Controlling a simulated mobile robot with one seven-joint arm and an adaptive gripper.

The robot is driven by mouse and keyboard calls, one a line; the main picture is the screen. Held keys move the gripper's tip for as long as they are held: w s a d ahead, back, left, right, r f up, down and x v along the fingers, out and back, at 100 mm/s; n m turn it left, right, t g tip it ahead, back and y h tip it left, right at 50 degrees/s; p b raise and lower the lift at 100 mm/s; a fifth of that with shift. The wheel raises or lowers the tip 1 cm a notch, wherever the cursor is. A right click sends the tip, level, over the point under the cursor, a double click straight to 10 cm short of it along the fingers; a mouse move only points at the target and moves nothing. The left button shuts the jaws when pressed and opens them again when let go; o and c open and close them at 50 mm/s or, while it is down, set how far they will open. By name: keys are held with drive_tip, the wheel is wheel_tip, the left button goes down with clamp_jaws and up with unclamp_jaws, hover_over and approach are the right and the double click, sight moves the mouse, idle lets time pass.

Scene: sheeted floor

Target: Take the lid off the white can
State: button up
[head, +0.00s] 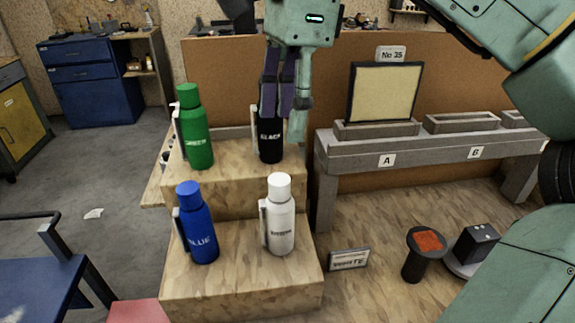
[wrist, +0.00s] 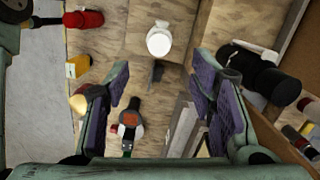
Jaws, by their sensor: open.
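The white can (head: 281,230) stands upright on the lower right wooden step in the head view, with its white lid (head: 279,186) on top and a handle at its left side. In the wrist view the white lid (wrist: 159,43) shows at the top centre, beyond my fingertips. My gripper (head: 281,108) hangs above and behind the white can, in front of the black can (head: 270,146), and hides the black can's top. In the wrist view my gripper (wrist: 161,75) has its purple-padded fingers wide apart with nothing held between them.
A green can (head: 196,138) stands on the upper step and a blue can (head: 197,233) beside the white one. A small sign (head: 349,259) and a dark cylinder with an orange top (head: 415,262) stand right of the steps. A grey bench (head: 400,150) stands behind.

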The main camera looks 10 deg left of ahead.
hover_over(280, 179)
wheel_tip(280, 179, down, 5)
drive_tip(key=shift+d+f+b, duration=0.1)
drive_tip(key=shift+d+b, duration=0.05)
drive_tip(key=shift+b, duration=0.25)
drive_tip(key=shift+f+p, duration=0.8)
drive_tip(key=shift+f, duration=1.9)
drive_tip(key=shift+c, duration=0.2)
drive_tip(key=c, duration=0.8)
drive_tip(key=shift+r, duration=0.1)
